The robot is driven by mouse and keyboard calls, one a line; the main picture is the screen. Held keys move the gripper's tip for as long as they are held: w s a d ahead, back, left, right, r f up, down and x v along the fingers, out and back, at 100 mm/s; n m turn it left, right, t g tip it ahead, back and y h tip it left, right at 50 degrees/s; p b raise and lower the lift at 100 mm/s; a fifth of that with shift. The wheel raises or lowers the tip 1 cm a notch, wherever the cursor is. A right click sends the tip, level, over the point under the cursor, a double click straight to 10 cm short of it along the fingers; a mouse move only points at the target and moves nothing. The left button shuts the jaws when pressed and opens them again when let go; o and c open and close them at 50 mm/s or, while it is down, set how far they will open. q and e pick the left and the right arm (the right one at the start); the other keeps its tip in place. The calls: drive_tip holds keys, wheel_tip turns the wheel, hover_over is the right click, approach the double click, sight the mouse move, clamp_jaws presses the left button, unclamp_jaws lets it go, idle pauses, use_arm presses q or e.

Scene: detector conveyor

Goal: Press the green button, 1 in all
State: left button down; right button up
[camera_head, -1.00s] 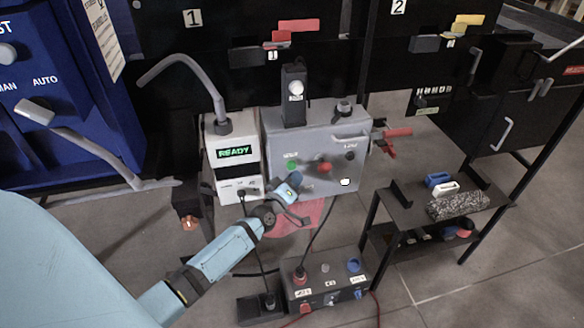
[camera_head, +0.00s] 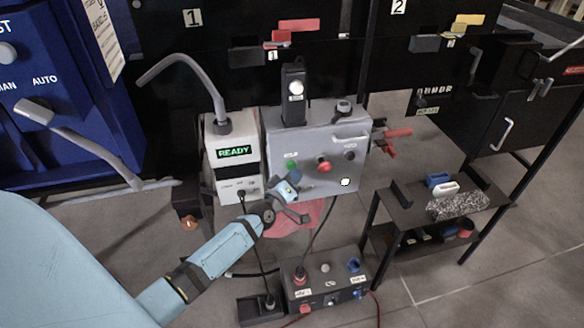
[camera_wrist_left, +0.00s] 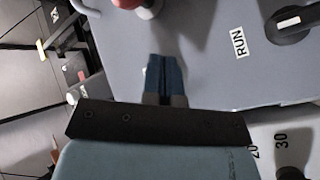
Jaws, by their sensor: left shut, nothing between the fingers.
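The green button (camera_head: 293,164) is on the front of the grey control box (camera_head: 340,180), left of a red button (camera_head: 324,165). My left gripper (camera_head: 294,177) is just below the green button in the head view and partly covers its lower edge. I cannot tell whether it touches. In the left wrist view, the shut, empty fingers (camera_wrist_left: 165,75) are over the grey panel, with a red part (camera_wrist_left: 130,3) at the top edge. The green button cannot be made out there. My right gripper is not in view.
A white unit reading READY (camera_head: 234,152) stands left of the box. A small button box (camera_head: 327,290) with cables sits on the floor in front. A black shelf cart (camera_head: 400,215) stands right. A "RUN" label (camera_wrist_left: 238,42) and black knob (camera_wrist_left: 290,22) show in the wrist view.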

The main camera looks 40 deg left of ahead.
use_arm(q)
drive_tip(key=shift+w+a, duration=0.35)
drive_tip(key=shift+a, duration=0.05)
idle(0.6)
drive_tip(key=shift+r, duration=0.1)
drive_tip(key=shift+s+d+p, duration=0.35)
drive_tip(key=shift+s+d, duration=0.3)
drive_tip(key=shift+d, duration=0.1)
drive_tip(key=shift+s+d+p, duration=1.1)
drive_tip(key=shift+s+d, duration=0.5)
drive_tip(key=shift+d, duration=0.3)
